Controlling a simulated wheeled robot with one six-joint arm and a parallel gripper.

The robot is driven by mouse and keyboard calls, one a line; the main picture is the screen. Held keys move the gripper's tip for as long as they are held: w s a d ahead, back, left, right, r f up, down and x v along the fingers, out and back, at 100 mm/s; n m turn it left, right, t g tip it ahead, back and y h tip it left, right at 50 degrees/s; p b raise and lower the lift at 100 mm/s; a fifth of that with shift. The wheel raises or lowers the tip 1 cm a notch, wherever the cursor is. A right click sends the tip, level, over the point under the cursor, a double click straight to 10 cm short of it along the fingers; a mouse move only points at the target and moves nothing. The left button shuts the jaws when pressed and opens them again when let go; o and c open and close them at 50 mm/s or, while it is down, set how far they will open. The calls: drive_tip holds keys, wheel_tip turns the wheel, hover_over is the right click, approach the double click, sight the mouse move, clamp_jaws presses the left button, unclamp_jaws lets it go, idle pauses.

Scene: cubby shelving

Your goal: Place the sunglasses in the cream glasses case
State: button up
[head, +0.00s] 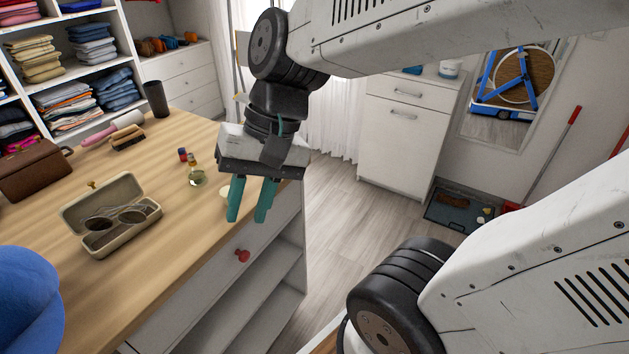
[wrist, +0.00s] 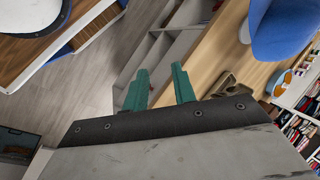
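The cream glasses case (head: 152,222) lies open on the wooden counter, its lid raised on the far left side. The dark-lensed sunglasses (head: 101,223) lie in its lower half, with their pale frame reaching towards the right rim. I cannot tell whether they sit fully below the rim. My gripper (head: 248,218) hangs by the counter's right edge, to the right of the case and clear of it. Its two green fingers are apart with nothing between them. They also show apart and empty in the wrist view (wrist: 160,72).
A small bottle (head: 197,178) stands between case and gripper. A brush (head: 128,139), a dark cup (head: 156,99) and a brown bag (head: 34,169) are farther back. A blue rounded object (head: 28,300) is at the front left. Open floor (head: 345,215) lies right of the counter.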

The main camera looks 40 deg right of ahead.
drive_tip(key=s+d+r+n+t+h, duration=0.1)
drive_tip(key=s+d+n+h, duration=0.3)
drive_tip(key=d, duration=0.4)
drive_tip(key=shift+s+d+r+h, duration=0.2)
drive_tip(key=shift+s+r+h, duration=0.1)
drive_tip(key=shift+h, duration=0.1)
idle(0.8)
